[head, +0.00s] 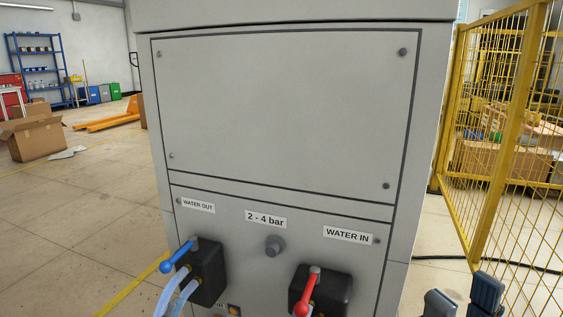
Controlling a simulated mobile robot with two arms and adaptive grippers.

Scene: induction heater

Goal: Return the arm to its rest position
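My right gripper (463,299) shows at the bottom right corner, with only its two dark finger ends in the picture. The fingers stand apart with nothing visible between them. It is to the right of the grey heater cabinet (285,110) and of the red valve handle (307,296), and does not appear to touch either. The red handle sits on a black block under the "WATER IN" label. A blue valve handle (178,257) sits on a black block under "WATER OUT", with pale hoses below it. My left gripper is out of the picture.
A yellow mesh fence (512,150) stands close on the right, with cardboard boxes behind it. A black cable (480,261) lies on the floor there. Open floor (80,215) spreads on the left, with a cardboard box (35,137) and an orange pallet truck (112,120) farther back.

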